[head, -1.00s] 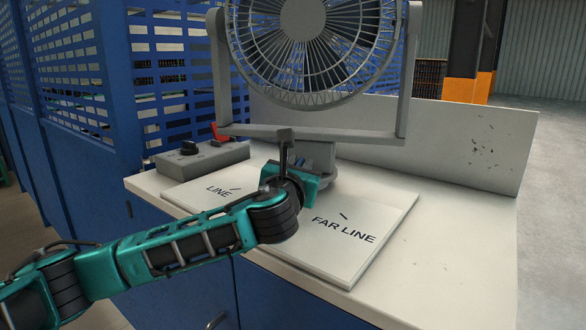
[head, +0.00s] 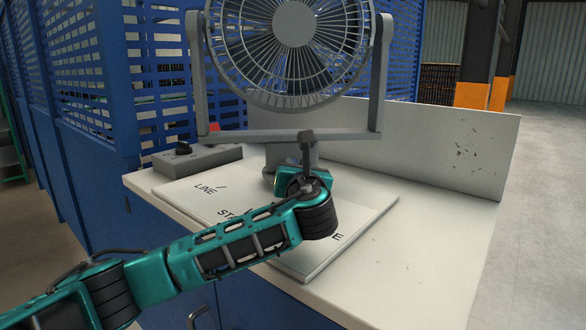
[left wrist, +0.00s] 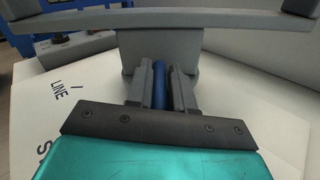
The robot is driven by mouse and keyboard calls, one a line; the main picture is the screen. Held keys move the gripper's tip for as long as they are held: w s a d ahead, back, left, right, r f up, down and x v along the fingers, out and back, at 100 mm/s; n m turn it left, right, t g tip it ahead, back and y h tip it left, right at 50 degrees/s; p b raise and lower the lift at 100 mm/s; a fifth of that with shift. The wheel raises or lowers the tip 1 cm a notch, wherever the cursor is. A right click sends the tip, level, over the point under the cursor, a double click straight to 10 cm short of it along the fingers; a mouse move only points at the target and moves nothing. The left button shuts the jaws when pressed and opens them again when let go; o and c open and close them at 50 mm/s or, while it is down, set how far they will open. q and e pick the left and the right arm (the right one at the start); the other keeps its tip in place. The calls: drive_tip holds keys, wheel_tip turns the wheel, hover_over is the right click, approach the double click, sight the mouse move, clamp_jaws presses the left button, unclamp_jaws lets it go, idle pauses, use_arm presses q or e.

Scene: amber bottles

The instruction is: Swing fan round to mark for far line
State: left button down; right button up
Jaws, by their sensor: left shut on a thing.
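A grey fan (head: 294,24) stands in a U-shaped yoke (head: 250,138) on a grey pedestal at the back of a white board (head: 190,190). The board carries short tick marks and black lettering. "LINE" (head: 205,188) shows at its left. My arm covers most of the other words; a last "E" (head: 338,237) shows at the right. My left gripper (head: 292,180) is low at the front of the pedestal. In the left wrist view, its fingers (left wrist: 160,82) are shut on a blue bar (left wrist: 160,88) in front of the pedestal (left wrist: 180,55). My right gripper is not in view.
A grey switch box (head: 195,160) with a black knob and a red part stands left of the fan. A low upright panel (head: 430,148) runs behind. Blue mesh guarding (head: 100,80) is at the left. The bench top right of the board (head: 430,220) is clear.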

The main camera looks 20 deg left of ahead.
use_arm(q)
drive_tip(key=shift+w+d+n+g+y, duration=0.35)
drive_tip(key=shift+d+n+y, duration=0.2)
drive_tip(key=shift+y, duration=0.2)
drive_tip(key=shift+w+d+n+g+y, duration=0.2)
drive_tip(key=shift+d+n+g+y, duration=0.25)
drive_tip(key=shift+n+y, duration=0.25)
drive_tip(key=shift+a, duration=0.1)
drive_tip(key=c, duration=1.1)
unclamp_jaws()
drive_tip(key=shift+s, duration=0.1)
drive_tip(key=v, duration=1.2)
drive_tip(key=shift+s+d+b, duration=0.25)
drive_tip(key=shift+d+b, duration=0.1)
drive_tip(key=shift+b, duration=0.05)
